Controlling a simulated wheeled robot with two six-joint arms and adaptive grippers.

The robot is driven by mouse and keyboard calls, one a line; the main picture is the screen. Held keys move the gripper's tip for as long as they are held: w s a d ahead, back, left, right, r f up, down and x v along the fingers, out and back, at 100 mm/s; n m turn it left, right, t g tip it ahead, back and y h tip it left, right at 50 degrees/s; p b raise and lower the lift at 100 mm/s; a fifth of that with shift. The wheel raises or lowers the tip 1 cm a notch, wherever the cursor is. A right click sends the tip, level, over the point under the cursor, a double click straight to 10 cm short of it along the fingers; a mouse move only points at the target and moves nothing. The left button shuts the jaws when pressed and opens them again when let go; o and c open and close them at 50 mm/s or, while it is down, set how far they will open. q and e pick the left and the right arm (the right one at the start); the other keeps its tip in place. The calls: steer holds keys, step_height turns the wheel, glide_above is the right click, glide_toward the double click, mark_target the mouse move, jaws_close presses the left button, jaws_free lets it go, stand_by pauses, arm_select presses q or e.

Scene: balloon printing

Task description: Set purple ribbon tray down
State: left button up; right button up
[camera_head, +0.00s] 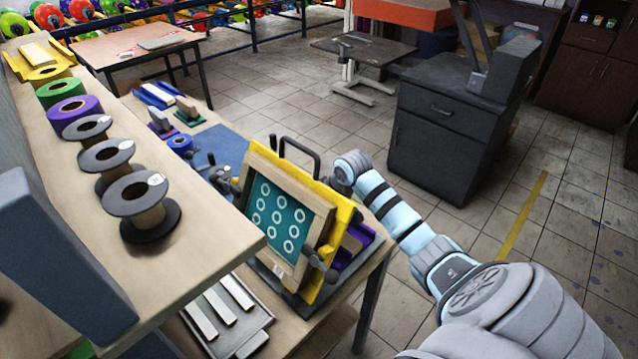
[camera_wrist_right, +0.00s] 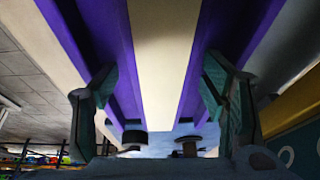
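The purple ribbon tray (camera_head: 352,258) shows in part in the head view, at the right end of the workbench, partly hidden by the yellow screen frame (camera_head: 345,222). It carries a cream ribbon strip. In the right wrist view the purple tray (camera_wrist_right: 122,60) fills the upper middle, with the cream strip (camera_wrist_right: 165,60) along its centre. The fingers of my right gripper (camera_wrist_right: 160,95) are on both sides of the tray and appear closed on it. In the head view that gripper is hidden behind the frame. Whether the tray bears on the bench cannot be told. My left gripper is not in view.
The framed teal screen (camera_head: 278,212) stands tilted beside the tray. Several spools stand on the shelf (camera_head: 215,225) at left. Smaller ribbon trays, including a green one (camera_head: 188,114), lie at the bench's far end. A dark cabinet (camera_head: 445,145) stands across the floor.

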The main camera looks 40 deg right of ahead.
steer(key=shift+r, duration=0.15)
steer(key=p+v, duration=0.1)
steer(key=v, duration=1.1)
steer(key=shift+p, duration=0.4)
